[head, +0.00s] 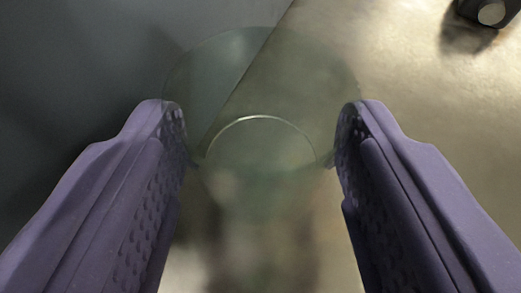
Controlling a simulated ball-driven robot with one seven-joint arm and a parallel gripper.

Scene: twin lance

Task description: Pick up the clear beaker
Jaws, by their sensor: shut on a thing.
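The clear beaker (262,165) is in the middle of the head view, between the two purple fingers of my gripper (262,150). It is see-through with a faint green tint. A wide round outline shows at its far end and a smaller bright curved edge shows nearer. My gripper is shut on the beaker, with a finger against its left side and a finger against its right side. The lower part of the beaker is blurred. I cannot tell whether it touches a surface below.
A tan, shiny surface (420,110) fills the right side, and its straight edge runs diagonally behind the beaker. A dark grey area (80,80) lies to the left of that edge. A small black object with a pale round end (490,12) is at the top right corner.

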